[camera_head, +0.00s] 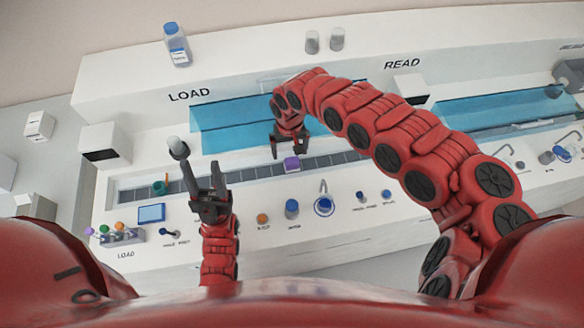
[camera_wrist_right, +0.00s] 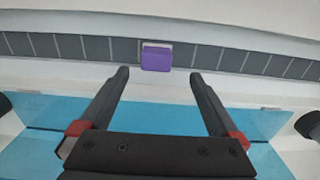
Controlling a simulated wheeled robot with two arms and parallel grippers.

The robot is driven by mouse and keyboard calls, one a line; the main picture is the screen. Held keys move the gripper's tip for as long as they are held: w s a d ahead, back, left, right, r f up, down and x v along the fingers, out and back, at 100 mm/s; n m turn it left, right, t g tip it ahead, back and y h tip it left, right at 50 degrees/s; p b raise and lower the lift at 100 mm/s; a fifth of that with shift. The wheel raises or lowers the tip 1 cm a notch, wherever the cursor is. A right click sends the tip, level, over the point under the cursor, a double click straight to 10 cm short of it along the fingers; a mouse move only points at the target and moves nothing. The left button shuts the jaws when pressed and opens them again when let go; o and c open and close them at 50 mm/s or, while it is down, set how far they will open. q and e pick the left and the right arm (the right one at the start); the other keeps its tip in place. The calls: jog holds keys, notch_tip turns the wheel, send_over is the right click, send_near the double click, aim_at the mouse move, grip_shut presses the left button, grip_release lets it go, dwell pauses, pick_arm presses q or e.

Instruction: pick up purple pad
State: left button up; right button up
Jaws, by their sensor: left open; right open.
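The purple pad (camera_head: 291,164) is a small block on the dark segmented track (camera_head: 245,172) in front of the blue LOAD window. It also shows in the right wrist view (camera_wrist_right: 156,57), at the track's edge. My right gripper (camera_head: 287,153) is open and empty, just behind the pad in the head view. In the right wrist view its open fingers (camera_wrist_right: 158,74) point toward the pad, which lies beyond and between the tips. My left gripper (camera_head: 202,172) is open and empty, pointing up, to the left of the pad near a grey-capped post (camera_head: 178,147).
A teal piece (camera_head: 159,187) sits at the track's left end. Blue translucent windows (camera_head: 250,118) stand behind the track. Knobs, a small screen (camera_head: 151,213) and a blue ring (camera_head: 324,206) line the front panel. A blue-capped bottle (camera_head: 177,48) stands on the upper ledge.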

aim_at(292, 159)
jog(key=shift+d+f+p, duration=0.15)
jog(key=shift+f+p, duration=0.15)
jog(key=shift+f, duration=1.45)
jog(key=shift+d+f+p, duration=0.15)
jog(key=shift+f+p, duration=0.15)
jog(key=shift+f, duration=1.4)
jog(key=c, duration=1.4)
